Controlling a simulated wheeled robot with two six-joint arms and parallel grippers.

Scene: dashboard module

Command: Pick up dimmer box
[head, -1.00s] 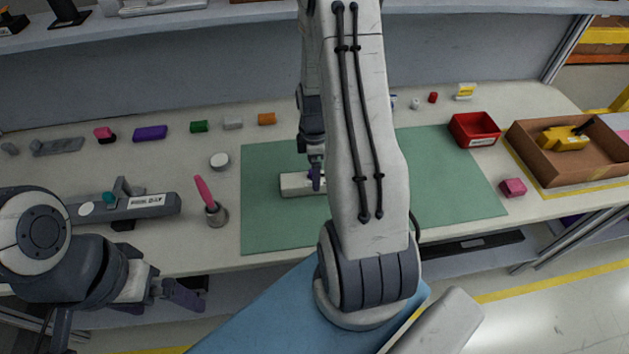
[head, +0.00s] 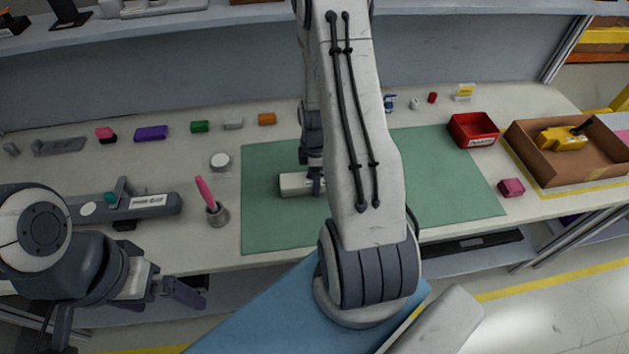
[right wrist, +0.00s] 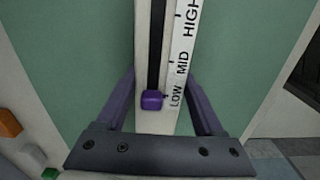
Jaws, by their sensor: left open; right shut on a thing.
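The dimmer box (head: 296,184) is a long whitish box on the green mat (head: 270,225) in the head view, its right part hidden by my right arm. In the right wrist view the dimmer box (right wrist: 157,122) shows a dark slot, a purple slider knob (right wrist: 152,100) at the LOW end and a LOW, MID, HIGH label. My right gripper (right wrist: 161,78) is shut on the dimmer box, one purple finger on each side. The box appears to rest on the mat. My left gripper (head: 185,292) is open and empty, in front of the table's front edge.
A grey bar device (head: 150,206) and a cup with a pink-handled tool (head: 217,214) stand left of the mat. Several small coloured blocks line the back. A red bin (head: 474,130), a pink block (head: 511,187) and a cardboard box (head: 555,170) are at right.

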